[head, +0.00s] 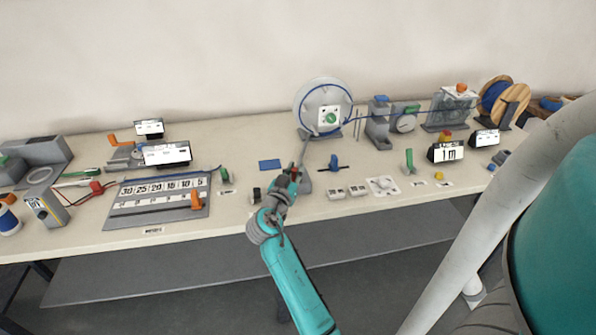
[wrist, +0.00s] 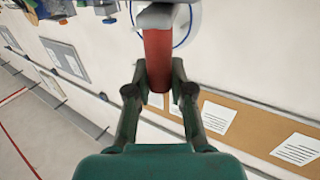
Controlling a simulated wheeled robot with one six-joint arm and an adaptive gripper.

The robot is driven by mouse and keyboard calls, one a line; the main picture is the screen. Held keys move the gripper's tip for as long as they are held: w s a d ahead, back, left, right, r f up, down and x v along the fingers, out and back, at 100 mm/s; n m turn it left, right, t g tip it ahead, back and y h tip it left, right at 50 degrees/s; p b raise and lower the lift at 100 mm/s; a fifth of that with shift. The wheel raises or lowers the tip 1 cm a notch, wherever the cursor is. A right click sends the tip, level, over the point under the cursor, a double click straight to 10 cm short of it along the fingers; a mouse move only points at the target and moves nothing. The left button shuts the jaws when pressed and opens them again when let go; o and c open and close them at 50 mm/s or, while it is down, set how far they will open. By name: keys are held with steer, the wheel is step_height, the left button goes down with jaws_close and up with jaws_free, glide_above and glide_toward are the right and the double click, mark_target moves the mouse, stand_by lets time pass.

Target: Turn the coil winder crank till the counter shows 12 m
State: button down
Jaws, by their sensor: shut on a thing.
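A grey crank arm (head: 304,150) runs down from the winder toward my gripper (head: 290,178). In the wrist view my gripper (wrist: 159,82) is shut on the red crank handle (wrist: 158,52), a finger on each side. The handle's far end meets a grey metal piece (wrist: 158,15). The counter (head: 447,152) is a black box with a white display reading 1 m. My gripper largely hides the handle in the head view.
A blue cable runs right from the winder past a guide (head: 379,125) and a round gauge (head: 405,120) to a wooden spool (head: 505,100). A ruled length board (head: 160,197) lies left. White sockets (head: 347,192) and a green lever (head: 408,163) stand right of my gripper.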

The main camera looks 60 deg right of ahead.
steer(key=shift+w+a+m+g+y, duration=0.1)
steer(key=shift+w+m+g+y, duration=0.3)
steer(key=shift+m+g, duration=1.1)
steer(key=shift+w+d+m+g+y, duration=0.1)
steer(key=shift+w+m+g, duration=0.7)
steer(key=shift+g, duration=1.3)
steer(key=shift+w+a+m+g+y, duration=0.15)
steer(key=shift+w+m+g, duration=0.3)
steer(key=shift+m+g, duration=1.05)
steer(key=shift+g+y, duration=0.25)
steer(key=shift+g, duration=0.35)
steer(key=c, duration=1)
jaws_free()
steer(key=shift+f, duration=0.1)
steer(key=v, duration=1.2)
